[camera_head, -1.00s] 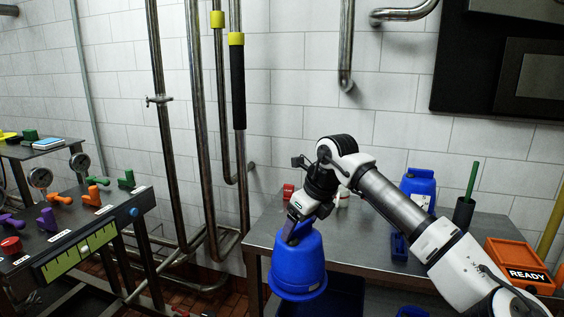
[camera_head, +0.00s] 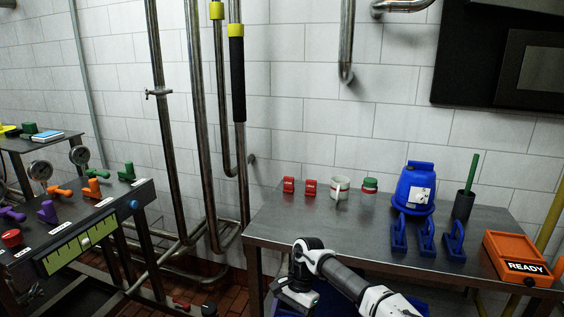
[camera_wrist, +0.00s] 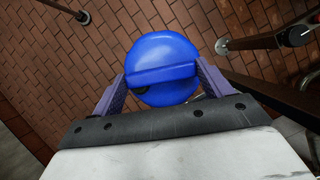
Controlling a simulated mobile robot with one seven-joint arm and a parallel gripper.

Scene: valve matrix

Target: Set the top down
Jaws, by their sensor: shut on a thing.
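In the wrist view, a round blue top (camera_wrist: 160,50) with a raised bar handle sits between the two purple fingers of my gripper (camera_wrist: 160,75). The gripper is shut on the handle. The top hangs over the brick floor. In the head view, my gripper (camera_head: 293,298) is low, in front of the table's front edge at the bottom of the picture. The held top cannot be clearly made out there.
The steel table (camera_head: 370,235) bears red blocks (camera_head: 310,187), a white cup (camera_head: 340,188), a labelled blue container (camera_head: 414,190), blue clamp-like pieces (camera_head: 427,237) and an orange READY tray (camera_head: 515,258). A valve panel (camera_head: 90,240) stands left. Brick floor lies between.

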